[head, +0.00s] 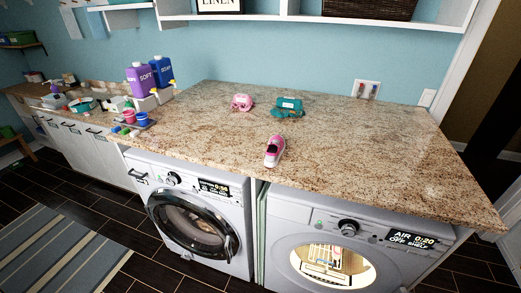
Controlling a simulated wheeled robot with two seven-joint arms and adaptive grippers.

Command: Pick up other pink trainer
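A pink trainer (274,150) with a white sole and a dark opening rests on the granite worktop, near its front edge above the gap between the two machines. A small pink object (242,102) lies further back and to the left; it is too small to tell for sure what it is. The lit dryer window (333,265) shows a white rack inside; I cannot make out a trainer there. Neither of my grippers is in view.
A teal object (288,107) lies beside the small pink one. Purple (141,78) and blue (162,71) SOFT bottles stand at the left, with small colored cups (129,116) in front. The washer door (193,222) looks shut. The worktop's right side is clear.

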